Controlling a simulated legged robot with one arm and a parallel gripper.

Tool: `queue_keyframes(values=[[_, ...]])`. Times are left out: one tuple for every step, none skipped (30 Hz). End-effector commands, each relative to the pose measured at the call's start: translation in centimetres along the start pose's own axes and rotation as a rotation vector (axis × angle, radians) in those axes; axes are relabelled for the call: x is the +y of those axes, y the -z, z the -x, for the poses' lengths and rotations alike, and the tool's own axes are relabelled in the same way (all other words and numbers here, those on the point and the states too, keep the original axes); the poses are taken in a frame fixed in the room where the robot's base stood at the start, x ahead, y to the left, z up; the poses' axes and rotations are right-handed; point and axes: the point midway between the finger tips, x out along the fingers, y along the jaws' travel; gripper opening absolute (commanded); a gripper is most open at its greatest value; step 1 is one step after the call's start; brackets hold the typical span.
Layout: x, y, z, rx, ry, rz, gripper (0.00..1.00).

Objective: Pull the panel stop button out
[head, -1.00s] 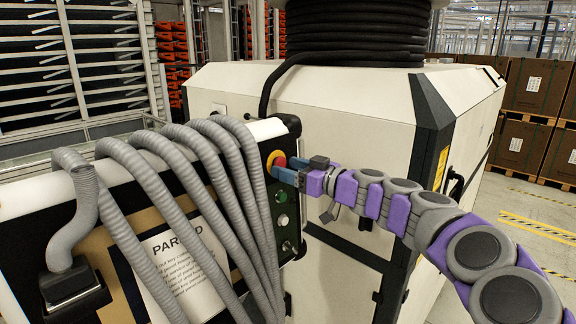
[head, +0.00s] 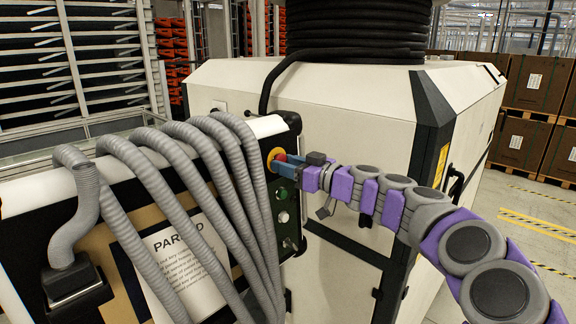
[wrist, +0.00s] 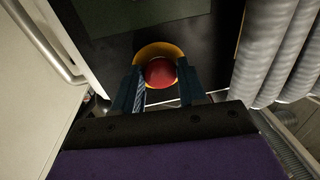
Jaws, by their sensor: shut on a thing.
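The stop button (wrist: 160,72) is a red mushroom head on a yellow collar (wrist: 157,48), on a dark panel in the wrist view. In the head view its yellow collar (head: 273,155) shows at the panel's upper part, with the red head partly hidden by the fingers. My gripper (wrist: 161,82) has its two blue fingers on either side of the red head, shut on it. It also shows in the head view (head: 285,165), reaching in from the right. Whether the button is pushed in or out I cannot tell.
Below the stop button are a green button (head: 281,193) and a pale button (head: 284,217). Grey corrugated hoses (head: 215,165) arch close on the panel's left. A large cream cabinet (head: 350,110) stands behind my arm. Open floor lies at right.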

Motion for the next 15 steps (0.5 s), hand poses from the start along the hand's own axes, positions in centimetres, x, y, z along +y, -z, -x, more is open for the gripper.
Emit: queue_keyframes(values=[[0.01,-0.02,0.0,0.0,0.0,0.0,0.06],[0.01,-0.02,0.0,0.0,0.0,0.0,0.03],[0.01,-0.02,0.0,0.0,0.0,0.0,0.0],[0.02,-0.01,0.01,0.0,0.0,0.0,0.0],[0.02,-0.01,0.01,0.0,0.0,0.0,0.0],[0.02,-0.02,0.0,0.0,0.0,0.0,0.0],[0.02,-0.02,0.0,0.0,0.0,0.0,0.0],[0.02,-0.02,0.0,0.0,0.0,0.0,0.0],[0.02,-0.05,0.01,0.0,0.0,0.0,0.0],[0.02,-0.08,0.04,0.0,0.0,0.0,0.0],[0.02,-0.12,0.09,0.0,-0.001,0.001,0.0],[0.01,-0.17,0.19,0.001,-0.001,0.002,0.0],[0.0,-0.23,0.29,0.001,0.0,0.003,0.0],[-0.01,-0.27,0.41,0.001,-0.001,0.003,0.0],[-0.03,-0.29,0.58,0.002,-0.001,0.004,0.0]])
